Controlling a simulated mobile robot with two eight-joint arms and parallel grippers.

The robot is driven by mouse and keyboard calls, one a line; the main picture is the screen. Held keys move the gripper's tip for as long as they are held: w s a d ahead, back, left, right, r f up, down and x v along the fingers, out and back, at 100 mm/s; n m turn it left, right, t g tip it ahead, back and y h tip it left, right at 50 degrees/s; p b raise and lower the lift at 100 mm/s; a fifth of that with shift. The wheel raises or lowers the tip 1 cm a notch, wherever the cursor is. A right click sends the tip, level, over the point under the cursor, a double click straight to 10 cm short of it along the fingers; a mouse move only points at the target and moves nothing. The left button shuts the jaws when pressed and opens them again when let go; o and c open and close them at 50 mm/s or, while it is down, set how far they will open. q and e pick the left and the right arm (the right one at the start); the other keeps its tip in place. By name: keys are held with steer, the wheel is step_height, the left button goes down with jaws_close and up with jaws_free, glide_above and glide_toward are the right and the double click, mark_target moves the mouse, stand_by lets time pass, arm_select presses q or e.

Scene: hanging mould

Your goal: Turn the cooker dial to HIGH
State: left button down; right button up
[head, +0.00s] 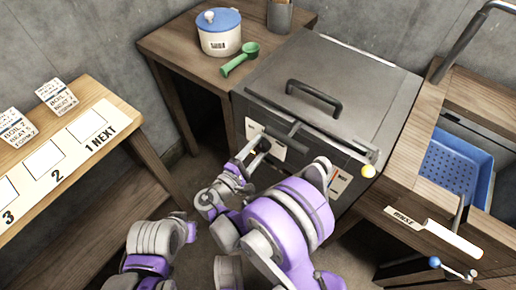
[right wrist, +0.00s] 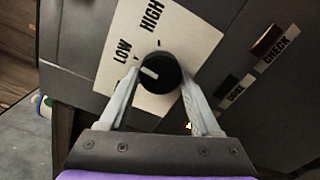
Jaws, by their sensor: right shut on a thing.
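The cooker (head: 335,75) is a grey metal box with a flat closed top. Its black dial (right wrist: 161,71) sits on a white plate (right wrist: 185,40) marked LOW and HIGH, which also shows on the cooker's front in the head view (head: 272,152). The dial's white mark points left in the right wrist view, nearer to LOW than to HIGH. My right gripper (right wrist: 160,78) has a finger on each side of the dial and is shut on it. In the head view my right gripper (head: 261,150) hides most of the dial. My left gripper is not visible.
A second panel (right wrist: 255,70) labelled CHECK is beside the dial plate. A blue-lidded pot (head: 219,38) and green scoop (head: 240,60) stand behind left. A blue basin (head: 455,170) is right, numbered shelf (head: 60,150) left.

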steer(key=m, duration=0.5)
steer(key=shift+r+m, duration=0.15)
steer(key=shift+m, duration=0.15)
steer(key=m, duration=0.5)
steer(key=shift+m, duration=0.3)
steer(key=o, duration=1.4)
steer(key=shift+d, duration=0.1)
